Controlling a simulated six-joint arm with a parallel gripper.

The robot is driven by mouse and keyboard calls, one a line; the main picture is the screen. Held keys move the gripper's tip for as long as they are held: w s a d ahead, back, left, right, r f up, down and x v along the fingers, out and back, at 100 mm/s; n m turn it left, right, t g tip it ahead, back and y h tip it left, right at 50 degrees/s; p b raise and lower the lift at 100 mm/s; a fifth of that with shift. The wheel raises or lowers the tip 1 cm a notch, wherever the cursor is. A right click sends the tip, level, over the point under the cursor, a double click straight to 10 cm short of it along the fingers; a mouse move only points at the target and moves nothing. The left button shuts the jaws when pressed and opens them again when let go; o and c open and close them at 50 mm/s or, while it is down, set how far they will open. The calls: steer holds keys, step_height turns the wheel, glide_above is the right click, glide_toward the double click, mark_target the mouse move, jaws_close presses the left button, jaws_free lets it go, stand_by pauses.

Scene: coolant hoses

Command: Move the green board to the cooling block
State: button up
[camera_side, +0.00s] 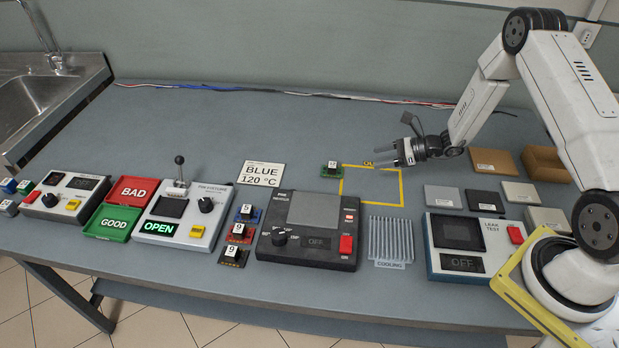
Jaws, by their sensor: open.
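The small green board (328,172) with a dark numbered part on it lies on the grey table, at the upper left corner of a yellow outlined square. The cooling block (390,238) is a grey finned block labelled COOLING, right of the black hot-plate unit. My gripper (384,157) is open and empty above the right part of the yellow square. It is to the right of the green board and apart from it. The cooling block's fins are bare.
The black hot-plate unit (308,232) reads OFF. Blue, red and dark boards (238,233) stand left of it. A leak tester (470,245) is right of the cooling block. Several flat blocks (497,161) lie at right.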

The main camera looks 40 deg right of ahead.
steer(key=shift+s+a+r+n+g, duration=0.1)
steer(key=shift+a+r+n+g, duration=0.1)
steer(key=shift+a+n+g, duration=0.15)
steer(key=s+a+r+n+g+h, duration=0.3)
steer(key=s+r+n, duration=0.3)
steer(key=n, duration=0.5)
steer(key=s+a+r+n+g+h, duration=0.4)
steer(key=s+a+r+n+h, duration=0.1)
steer(key=s+n, duration=0.6)
step_height(320, 180, up, 3)
steer(key=shift+a+f+n+h, duration=0.2)
steer(key=shift+a+n+h, duration=0.2)
steer(key=shift+a+n, duration=0.25)
steer(key=shift+o, duration=0.3)
steer(key=n, duration=0.1)
steer(key=r+n, duration=0.1)
steer(key=s+n, duration=0.1)
steer(key=shift+a+r+t+h, duration=0.25)
steer(key=shift+r+t+h, duration=0.05)
steer(key=shift+t+h, duration=0.1)
steer(key=shift+o, duration=0.2)
steer(key=shift+w, duration=0.1)
